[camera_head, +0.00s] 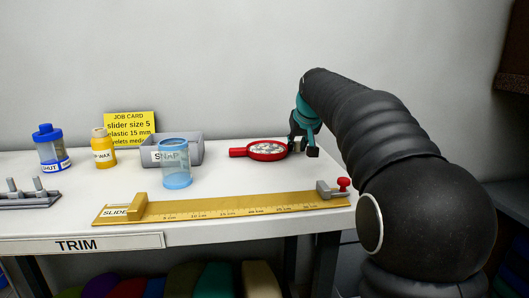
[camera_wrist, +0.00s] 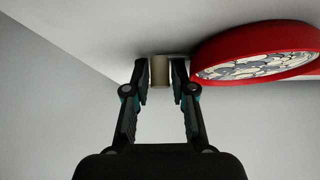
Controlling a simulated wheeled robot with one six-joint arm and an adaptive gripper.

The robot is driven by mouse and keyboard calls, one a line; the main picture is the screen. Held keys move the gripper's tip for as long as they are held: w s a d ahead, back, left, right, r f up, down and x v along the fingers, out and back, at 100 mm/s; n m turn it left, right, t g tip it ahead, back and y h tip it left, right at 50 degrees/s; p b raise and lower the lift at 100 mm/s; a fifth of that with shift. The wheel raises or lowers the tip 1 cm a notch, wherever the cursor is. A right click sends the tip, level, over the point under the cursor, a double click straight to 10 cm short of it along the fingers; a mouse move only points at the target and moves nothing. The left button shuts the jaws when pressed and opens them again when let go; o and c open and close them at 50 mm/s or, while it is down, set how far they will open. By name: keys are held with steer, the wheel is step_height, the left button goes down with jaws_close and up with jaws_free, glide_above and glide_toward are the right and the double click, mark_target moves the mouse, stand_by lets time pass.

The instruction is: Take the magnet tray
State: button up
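The magnet tray (camera_head: 267,151) is a round red dish with several silvery pieces in it and a red handle pointing left. It lies toward the back right of the white table. In the wrist view its red rim (camera_wrist: 257,50) is large at the upper right, outside my fingers. My gripper (camera_head: 303,149) is beside the tray's right side. In the wrist view the fingertips (camera_wrist: 161,72) stand a little apart, with a small tan block-like thing between them. I cannot tell whether they press on it. No part of the tray is between the fingers.
A gold ruler slide (camera_head: 225,207) lies along the table's front. A blue clear cup (camera_head: 175,165) stands before the grey SNAP bin (camera_head: 196,150). A yellow wax bottle (camera_head: 103,150), a blue-capped jar (camera_head: 51,150) and a grey pegged piece (camera_head: 30,199) are left. A wall stands behind.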

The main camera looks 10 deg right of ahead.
jaws_close()
steer(key=shift+r, duration=0.15)
steer(key=shift+r, duration=0.7)
step_height(320, 180, up, 3)
steer(key=shift+r+p, duration=0.1)
steer(key=shift+p, duration=0.5)
steer(key=s+d+r+p, duration=0.1)
steer(key=s+d+r, duration=0.1)
steer(key=d+r, duration=0.4)
steer(key=d, duration=0.5)
steer(key=shift+s+d+p, duration=0.2)
steer(key=shift+d+p, duration=0.05)
steer(key=shift+p, duration=0.1)
